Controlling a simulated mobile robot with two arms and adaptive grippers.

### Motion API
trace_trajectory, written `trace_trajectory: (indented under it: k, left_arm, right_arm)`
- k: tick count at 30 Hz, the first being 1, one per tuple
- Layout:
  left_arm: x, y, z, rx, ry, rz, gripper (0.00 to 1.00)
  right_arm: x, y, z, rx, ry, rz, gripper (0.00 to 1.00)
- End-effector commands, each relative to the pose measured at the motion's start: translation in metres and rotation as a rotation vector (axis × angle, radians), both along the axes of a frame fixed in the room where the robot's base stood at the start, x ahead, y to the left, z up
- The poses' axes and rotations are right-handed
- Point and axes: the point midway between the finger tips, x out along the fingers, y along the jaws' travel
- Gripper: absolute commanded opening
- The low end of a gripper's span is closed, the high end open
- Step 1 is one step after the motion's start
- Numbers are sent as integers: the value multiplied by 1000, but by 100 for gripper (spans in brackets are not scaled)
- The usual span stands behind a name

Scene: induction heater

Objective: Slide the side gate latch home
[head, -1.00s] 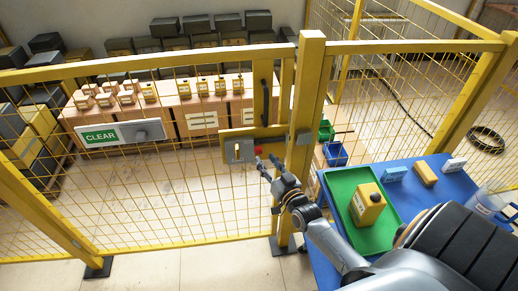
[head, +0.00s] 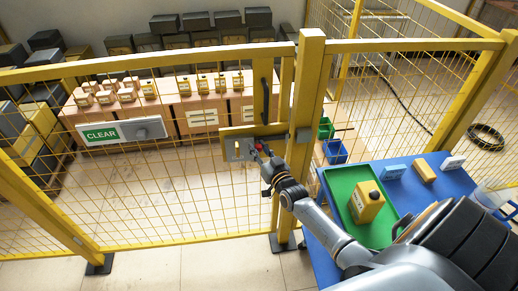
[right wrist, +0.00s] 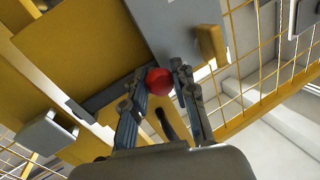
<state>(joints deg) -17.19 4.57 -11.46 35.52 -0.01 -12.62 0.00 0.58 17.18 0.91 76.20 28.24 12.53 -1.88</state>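The side gate latch sits on a yellow plate (head: 230,131) on the mesh gate, beside the thick yellow post (head: 305,100). It has a grey slotted plate (head: 236,151) and a red knob (head: 258,147). In the right wrist view the red knob (right wrist: 159,81) lies between my right gripper's fingertips (right wrist: 160,76), which appear to touch it on both sides. A dark bar (right wrist: 108,93) runs behind the fingers, and a grey block (right wrist: 48,138) is at left. My right gripper (head: 262,152) partly hides the latch in the head view. My left gripper is not in view.
A blue table (head: 405,173) at right carries a green tray (head: 343,185) with a yellow container (head: 367,201). A black gate handle (head: 264,101) stands above the latch. Shelves of boxes stand behind the gate.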

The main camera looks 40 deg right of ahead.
Motion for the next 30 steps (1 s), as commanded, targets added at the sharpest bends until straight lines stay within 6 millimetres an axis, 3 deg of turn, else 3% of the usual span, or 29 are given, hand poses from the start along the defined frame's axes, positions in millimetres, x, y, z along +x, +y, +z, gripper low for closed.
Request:
trace_trajectory:
  k: [5, 15, 25, 26, 27, 30]
  left_arm:
    - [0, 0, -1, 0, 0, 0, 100]
    - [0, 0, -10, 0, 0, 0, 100]
    - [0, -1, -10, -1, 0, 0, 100]
    - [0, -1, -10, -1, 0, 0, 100]
    - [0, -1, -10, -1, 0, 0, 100]
    - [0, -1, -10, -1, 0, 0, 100]
  right_arm:
    - [-1, -3, 0, -2, 0, -1, 0]
    - [-26, -55, -1, -4, 1, -1, 0]
    - [-28, -60, 0, -1, 1, -4, 0]
    - [-28, -60, 0, -1, 1, -4, 31]
    - [-28, -60, 0, -1, 1, -4, 37]
    - [-28, -59, 0, -1, 1, -3, 37]
